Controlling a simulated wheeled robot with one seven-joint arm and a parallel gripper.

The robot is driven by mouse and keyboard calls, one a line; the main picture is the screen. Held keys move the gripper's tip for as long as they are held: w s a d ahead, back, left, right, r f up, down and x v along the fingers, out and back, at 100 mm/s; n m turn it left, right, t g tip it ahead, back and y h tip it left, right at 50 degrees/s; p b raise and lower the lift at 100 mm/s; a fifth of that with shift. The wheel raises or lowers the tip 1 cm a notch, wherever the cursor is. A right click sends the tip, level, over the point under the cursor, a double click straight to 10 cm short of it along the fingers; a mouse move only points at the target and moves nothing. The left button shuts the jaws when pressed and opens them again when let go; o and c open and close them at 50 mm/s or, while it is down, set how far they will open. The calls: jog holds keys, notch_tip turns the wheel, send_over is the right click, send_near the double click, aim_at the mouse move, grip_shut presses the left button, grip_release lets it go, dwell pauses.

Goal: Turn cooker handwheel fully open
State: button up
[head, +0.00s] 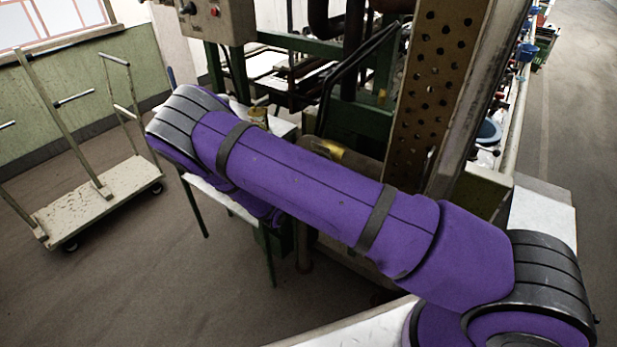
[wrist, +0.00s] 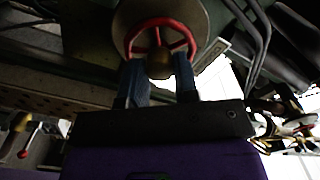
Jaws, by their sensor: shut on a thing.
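The cooker handwheel (wrist: 160,22) is a red ring with spokes, in the upper middle of the wrist view. It sits in front of a round pale grey-brown body. My gripper (wrist: 160,72) reaches up to the wheel's lower part, with its two dark blue fingers on either side of the brownish hub area. The fingers are shut on the wheel; their exact contact is dark and partly hidden. In the head view my purple arm crosses the picture, and neither the gripper nor the handwheel can be made out there.
A grey control box (head: 217,20) stands above a green machine frame. A perforated metal column (head: 430,95) rises close behind my arm. A pale cart (head: 100,200) stands on the open floor at the left. A small lever with a red knob (wrist: 23,154) shows at lower left.

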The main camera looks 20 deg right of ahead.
jog(key=o, duration=0.8)
jog(key=shift+a, duration=0.15)
jog(key=shift+v, duration=3.35)
jog(key=shift+s, duration=0.1)
